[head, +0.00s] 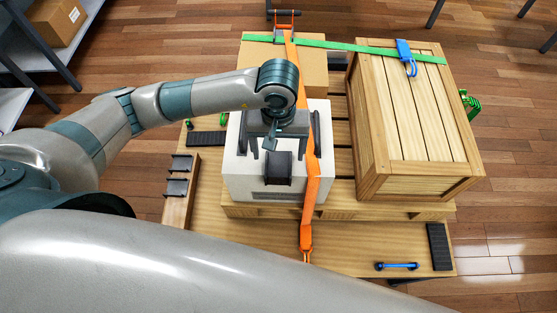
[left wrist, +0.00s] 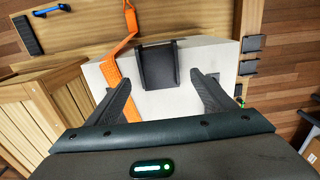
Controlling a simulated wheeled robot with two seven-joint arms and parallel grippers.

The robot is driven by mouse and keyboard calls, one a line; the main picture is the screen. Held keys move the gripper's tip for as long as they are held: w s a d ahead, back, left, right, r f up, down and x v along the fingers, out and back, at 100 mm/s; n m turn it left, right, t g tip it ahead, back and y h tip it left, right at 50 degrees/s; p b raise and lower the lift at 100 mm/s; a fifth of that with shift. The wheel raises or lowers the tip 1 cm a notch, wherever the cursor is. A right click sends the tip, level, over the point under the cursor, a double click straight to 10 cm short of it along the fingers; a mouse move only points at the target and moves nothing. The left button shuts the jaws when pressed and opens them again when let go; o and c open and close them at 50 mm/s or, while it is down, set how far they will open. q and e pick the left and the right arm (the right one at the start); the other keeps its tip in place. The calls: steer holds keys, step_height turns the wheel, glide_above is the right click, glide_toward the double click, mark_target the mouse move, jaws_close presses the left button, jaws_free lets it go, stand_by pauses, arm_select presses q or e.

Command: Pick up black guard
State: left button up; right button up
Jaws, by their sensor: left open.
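A black guard (head: 278,168) sits on the front top edge of the white box (head: 238,180), left of the orange strap (head: 312,180). My left gripper (head: 274,146) is above the box, just behind the guard, pointing down. In the left wrist view the guard (left wrist: 158,66) lies ahead of and between the two spread fingers of my left gripper (left wrist: 160,88), with nothing between them. The fingers look apart from the guard. More black guards (head: 180,164) sit on a wooden rack at the left. My right gripper is not in view.
A slatted wooden crate (head: 410,120) stands right of the white box, with a green strap (head: 345,46) and a blue buckle (head: 406,55) across its top. A cardboard box (head: 312,75) is behind. A blue-handled tool (head: 397,266) lies on the board at front right.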

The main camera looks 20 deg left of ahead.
mark_target(279, 162)
arm_select(q)
steer(key=shift+f+p, duration=0.6)
steer(key=shift+f, duration=0.9)
steer(key=c, duration=1.2)
